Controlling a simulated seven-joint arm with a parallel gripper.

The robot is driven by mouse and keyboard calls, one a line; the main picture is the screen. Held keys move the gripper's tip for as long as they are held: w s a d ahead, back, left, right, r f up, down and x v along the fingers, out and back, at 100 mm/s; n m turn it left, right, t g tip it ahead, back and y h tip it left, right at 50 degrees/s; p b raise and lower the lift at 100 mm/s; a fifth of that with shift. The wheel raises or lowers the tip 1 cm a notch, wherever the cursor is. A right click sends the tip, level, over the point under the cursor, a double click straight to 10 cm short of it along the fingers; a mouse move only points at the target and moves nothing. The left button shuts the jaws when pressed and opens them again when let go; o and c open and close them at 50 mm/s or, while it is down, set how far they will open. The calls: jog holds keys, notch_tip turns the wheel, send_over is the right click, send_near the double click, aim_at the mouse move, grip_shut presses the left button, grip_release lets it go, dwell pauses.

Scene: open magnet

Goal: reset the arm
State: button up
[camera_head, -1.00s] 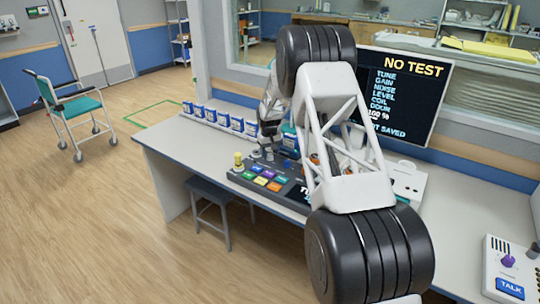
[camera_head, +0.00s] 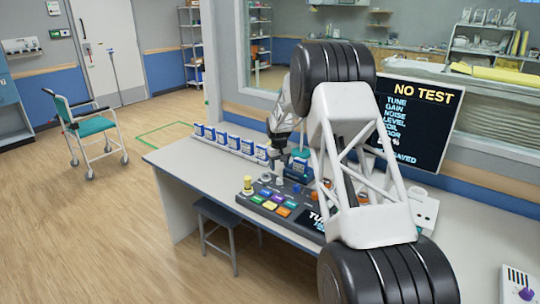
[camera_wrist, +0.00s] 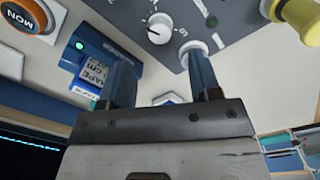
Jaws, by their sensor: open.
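My gripper (camera_wrist: 160,75) is open in the wrist view, its two blue fingers apart, with nothing seen held between them. The grey control console (camera_head: 262,210) fills the upper wrist view, with a white dial knob (camera_wrist: 160,28) just beyond the fingers. A blue box with a green light (camera_wrist: 92,58) is close to the left finger, and a round white knob (camera_wrist: 194,50) is by the right finger; I cannot tell whether either touches. In the head view my gripper (camera_head: 279,180) is small, low over the console's back edge, partly hidden by my arm.
The desk (camera_head: 185,160) carries a row of blue-and-white boxes (camera_head: 222,137) at its back left. A yellow knob (camera_head: 248,184) stands on the console's left. A monitor (camera_head: 420,120) reading NO TEST stands behind my arm. A stool (camera_head: 222,218) and a wheelchair (camera_head: 92,127) are left.

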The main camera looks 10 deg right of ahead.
jog(key=s+r+m+t, duration=0.1)
jog(key=s+r, duration=1.1)
jog(key=s, duration=0.4)
jog(key=s+r, duration=1.3)
jog(key=s, duration=0.3)
jog(key=s+a+f+m+t, duration=0.1)
jog(key=s+f, duration=0.1)
jog(key=s, duration=3.7)
jog(key=shift+a+m+t, duration=0.2)
jog(key=shift+m+t, duration=0.1)
jog(key=shift+r, duration=0.1)
